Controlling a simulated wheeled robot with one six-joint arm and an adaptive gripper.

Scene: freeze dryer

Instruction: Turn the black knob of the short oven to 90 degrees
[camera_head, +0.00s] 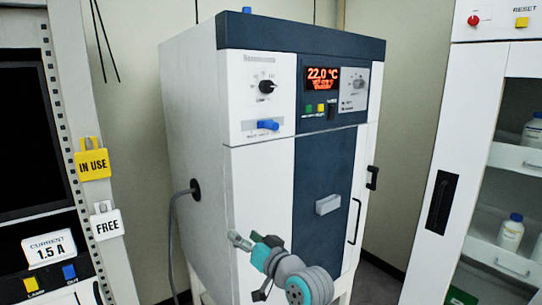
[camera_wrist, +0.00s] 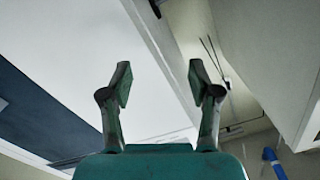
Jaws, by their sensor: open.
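The white and dark blue cabinet (camera_head: 190,110) stands in the middle of the head view. Its black knob (camera_head: 267,87) sits on the upper left white panel, with dial marks around it. The wrist view shows no knob. My gripper (camera_head: 245,242) is in front of the cabinet's lower front, well below the knob and apart from it. In the wrist view my gripper (camera_wrist: 160,82) has its two fingers spread with nothing between them. A pale surface and a dark blue band show beyond the fingers.
A blue handle (camera_head: 268,125) sits below the knob. A red-lit display (camera_head: 322,78), coloured buttons and a smaller grey knob (camera_head: 358,84) are to its right. A grey handle (camera_head: 328,204) juts from the door. A shelf cabinet with bottles (camera_head: 511,232) stands right; a tagged panel (camera_head: 93,163) stands left.

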